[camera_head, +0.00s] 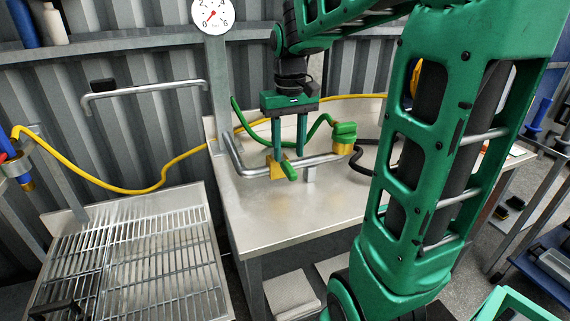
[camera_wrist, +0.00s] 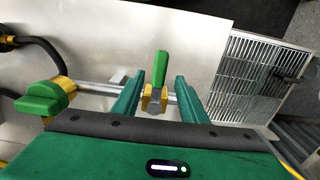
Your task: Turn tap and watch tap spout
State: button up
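A tap with a yellow body (camera_head: 276,166) and green lever (camera_head: 290,172) sits on a grey pipe (camera_head: 245,168) above the steel bench. My gripper (camera_head: 289,154) points down at this tap, its two green fingers apart. In the wrist view the green lever (camera_wrist: 160,68) and yellow body (camera_wrist: 154,101) show between the fingers (camera_wrist: 158,80), with visible gaps on both sides. A second yellow tap with a green handle (camera_head: 344,130) stands to the right; it also shows in the wrist view (camera_wrist: 43,98). A bent grey pipe (camera_head: 145,91) with a downturned end hangs over the grating; no water shows there.
The steel bench (camera_head: 285,222) is mostly bare. A slatted metal grating (camera_head: 125,255) lies at left. A yellow hose (camera_head: 120,188) and green hose (camera_head: 255,133) run behind. A round gauge (camera_head: 212,15) is above. My arm hides much of the right side.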

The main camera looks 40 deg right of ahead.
aim_at(288, 166)
jog(key=shift+f, duration=2.4)
grip_shut()
jog(key=shift+w+a, duration=0.1)
